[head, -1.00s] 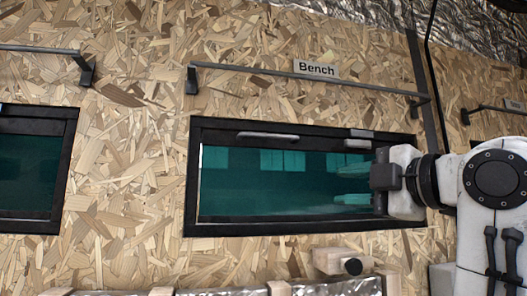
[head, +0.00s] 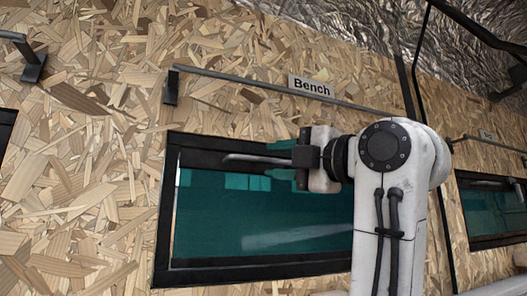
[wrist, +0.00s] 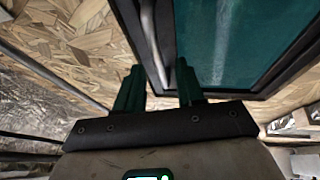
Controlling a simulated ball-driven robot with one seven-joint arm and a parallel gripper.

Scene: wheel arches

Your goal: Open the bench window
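The bench window (head: 250,215) has a teal pane in a black frame, under a "Bench" label (head: 311,86). It looks shut in the head view. Its grey bar handle (head: 250,160) runs along the top edge. My gripper (head: 284,161) is open at the right end of the handle, one finger above the bar and one below. In the wrist view, the bar handle (wrist: 149,40) passes between the two spread teal fingers of my gripper (wrist: 159,88). Whether a finger touches it I cannot tell. My arm hides the window's right side.
A dark rail (head: 270,85) stands off the chipboard wall (head: 90,200) above the window. Another window (head: 493,212) is at the right, and part of one shows at the left edge. Silver foil (head: 350,45) covers the area above.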

